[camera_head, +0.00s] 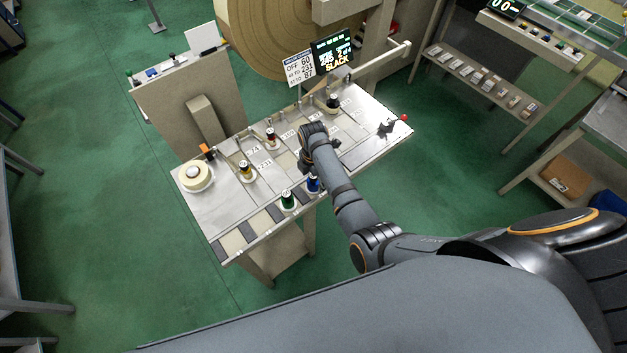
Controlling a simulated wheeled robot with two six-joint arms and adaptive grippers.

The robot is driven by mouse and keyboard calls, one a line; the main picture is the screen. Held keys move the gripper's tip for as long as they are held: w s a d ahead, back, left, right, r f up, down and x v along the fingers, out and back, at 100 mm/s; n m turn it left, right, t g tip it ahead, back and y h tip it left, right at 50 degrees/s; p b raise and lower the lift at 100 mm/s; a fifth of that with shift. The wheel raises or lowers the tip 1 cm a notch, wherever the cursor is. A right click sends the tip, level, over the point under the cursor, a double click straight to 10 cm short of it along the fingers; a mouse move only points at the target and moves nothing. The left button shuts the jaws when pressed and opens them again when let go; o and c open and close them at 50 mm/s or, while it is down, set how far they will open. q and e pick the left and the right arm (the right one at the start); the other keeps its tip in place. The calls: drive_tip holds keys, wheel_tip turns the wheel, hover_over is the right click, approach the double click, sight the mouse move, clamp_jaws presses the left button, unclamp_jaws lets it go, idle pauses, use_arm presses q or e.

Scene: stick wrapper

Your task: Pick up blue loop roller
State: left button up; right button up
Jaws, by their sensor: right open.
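The blue loop roller (313,184) stands upright near the front edge of the metal worktable, partly covered by my right arm. My right gripper (305,158) is over the middle of the table, just behind the roller. It is open, but its fingers are small and mostly hidden by the wrist, so I cannot tell whether anything touches them. My left gripper is not in view.
A green roller (288,200) stands left of the blue one. A yellow roller (246,171), a red roller (270,137) and a black roller (333,101) stand farther back. A white disc (196,177) sits at the left end. A display (333,52) rises behind.

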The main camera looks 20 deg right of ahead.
drive_tip(key=shift+f, duration=0.95)
drive_tip(key=c, duration=1.3)
drive_tip(key=shift+r, duration=0.15)
